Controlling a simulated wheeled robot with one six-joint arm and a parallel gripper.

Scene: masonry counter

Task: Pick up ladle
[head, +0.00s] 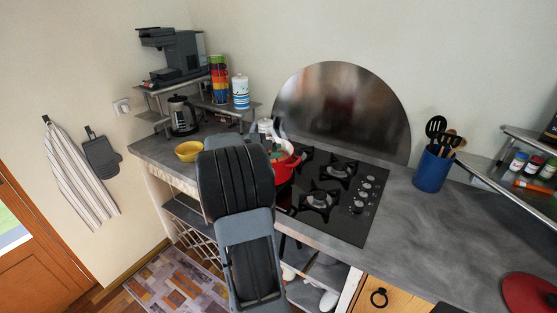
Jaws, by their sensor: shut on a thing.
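I cannot pick out the ladle for certain. A whitish curved piece (280,133) rises just above a red pot (284,168) on the left part of the hob, beside my arm. It is too small to tell what it is. A blue utensil holder (432,171) stands on the counter right of the hob, with black and wooden utensils (441,134) upright in it. My arm reaches over the counter's front edge toward the red pot and covers part of it. My gripper is hidden behind the arm.
The black gas hob (350,215) has bare burners. A yellow bowl (189,151) and a coffee pot (183,115) stand left of my arm. A shelf with jars (517,161) and a red round object (528,294) are at right. The grey counter (420,225) between is clear.

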